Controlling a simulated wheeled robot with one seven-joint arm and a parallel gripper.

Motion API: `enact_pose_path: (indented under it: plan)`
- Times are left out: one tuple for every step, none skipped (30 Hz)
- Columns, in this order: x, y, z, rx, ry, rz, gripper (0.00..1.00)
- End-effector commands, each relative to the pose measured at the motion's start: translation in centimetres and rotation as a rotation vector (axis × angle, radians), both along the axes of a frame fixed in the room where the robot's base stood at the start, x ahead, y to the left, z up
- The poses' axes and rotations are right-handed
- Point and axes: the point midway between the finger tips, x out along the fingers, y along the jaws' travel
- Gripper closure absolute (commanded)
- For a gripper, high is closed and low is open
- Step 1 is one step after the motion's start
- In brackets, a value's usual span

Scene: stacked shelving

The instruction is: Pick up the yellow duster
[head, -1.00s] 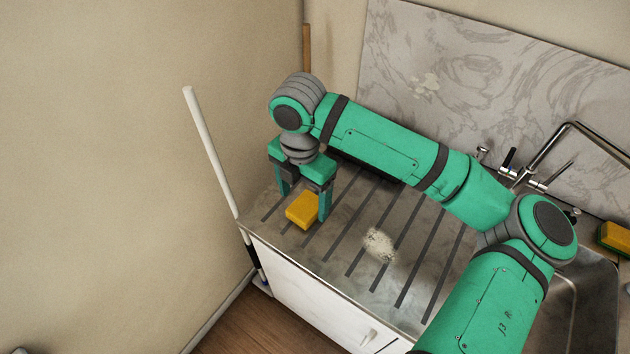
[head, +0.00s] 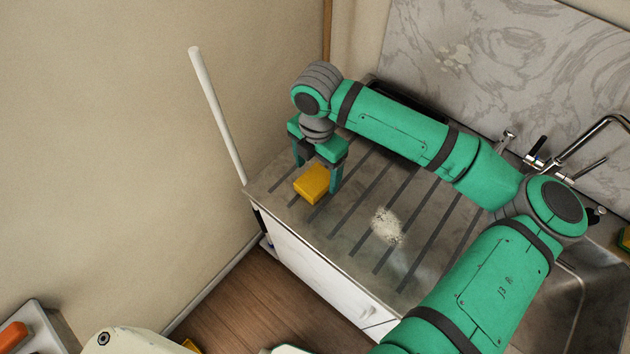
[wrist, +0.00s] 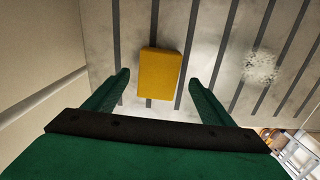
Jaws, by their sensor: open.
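The yellow duster (head: 312,184), a plain yellow block, lies on the grooved metal draining board (head: 357,235) near its left end. It also shows in the wrist view (wrist: 160,73), lying over the dark stripes. My gripper (head: 317,178) points down at it with its two green fingers spread. In the wrist view, the fingertips of my gripper (wrist: 158,77) are apart on either side of the duster, with a gap on both sides. The gripper is open and holds nothing. How high the fingertips are above the board is hard to tell.
A pale stain (head: 387,227) marks the board to the right. A sink (head: 560,310) and tap (head: 590,140) are further right, with a yellow-green sponge (head: 625,238) at the edge. A white pole (head: 216,115) leans by the left wall. Wooden floor (head: 225,300) lies in front.

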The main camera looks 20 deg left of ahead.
Motion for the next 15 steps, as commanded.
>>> enact_pose_path:
  plan:
    - [-0.2, 0.2, -0.8, 0.000, 0.002, 0.001, 0.23]
    - [-0.2, 0.3, -1.2, -0.001, 0.003, 0.000, 0.23]
    - [-0.3, 0.4, -1.8, -0.001, 0.002, -0.001, 0.23]
    - [-0.2, 0.4, -2.1, -0.001, 0.001, -0.002, 0.23]
    - [-0.2, 0.4, -2.5, -0.001, 0.001, -0.003, 0.23]
    - [-0.2, 0.4, -2.9, -0.001, 0.002, -0.003, 0.23]
    - [-0.2, 0.3, -3.1, -0.001, 0.001, -0.003, 0.23]
    - [-0.2, 0.4, -3.3, -0.001, 0.001, -0.003, 0.23]
    - [-0.2, 0.4, -3.5, 0.000, 0.001, -0.003, 0.23]
    - [-0.2, 0.4, -3.5, 0.000, 0.000, -0.003, 0.23]
    - [-0.2, 0.4, -3.6, 0.000, 0.000, -0.003, 0.23]
    - [-0.2, 0.4, -3.6, 0.000, 0.000, -0.003, 0.23]
    - [-0.2, 0.4, -3.6, 0.000, 0.000, -0.003, 0.23]
    - [-0.2, 0.4, -3.6, 0.000, 0.000, -0.003, 0.23]
    - [-0.2, 0.4, -3.6, 0.000, 0.000, -0.003, 0.23]
